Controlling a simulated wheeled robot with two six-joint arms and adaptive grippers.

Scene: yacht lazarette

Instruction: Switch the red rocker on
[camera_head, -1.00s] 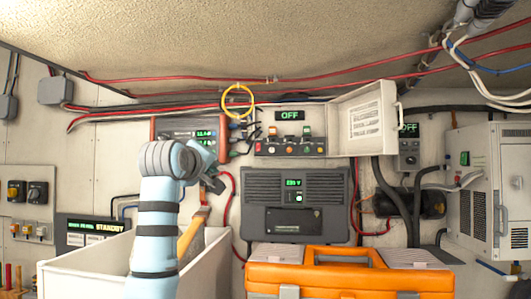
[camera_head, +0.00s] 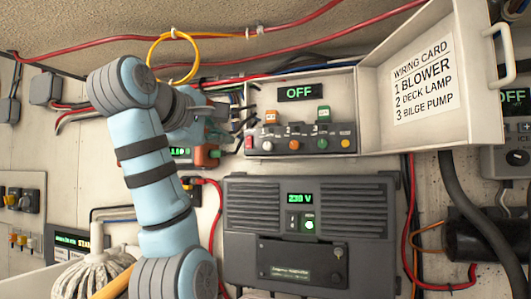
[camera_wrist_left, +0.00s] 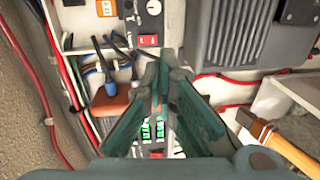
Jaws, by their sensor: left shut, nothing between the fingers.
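The red rocker (camera_head: 250,144) is a small red switch at the left end of the open switch box (camera_head: 300,159). A red rocker also shows in the left wrist view (camera_wrist_left: 148,40), just beyond the fingertips. The box's display (camera_head: 300,93) reads OFF. My left gripper (camera_head: 218,125) is just left of the box, shut and empty; the arm partly hides it. In the left wrist view its fingers (camera_wrist_left: 162,78) come together below the rocker, and I see no contact. My right gripper is not in view.
Black cable ends (camera_head: 246,122) hang by the box's left edge. The open lid (camera_head: 425,80) carries a wiring card and juts out right. A grey 230 V unit (camera_head: 310,225) is below. An orange part (camera_head: 207,156) sits beside the gripper.

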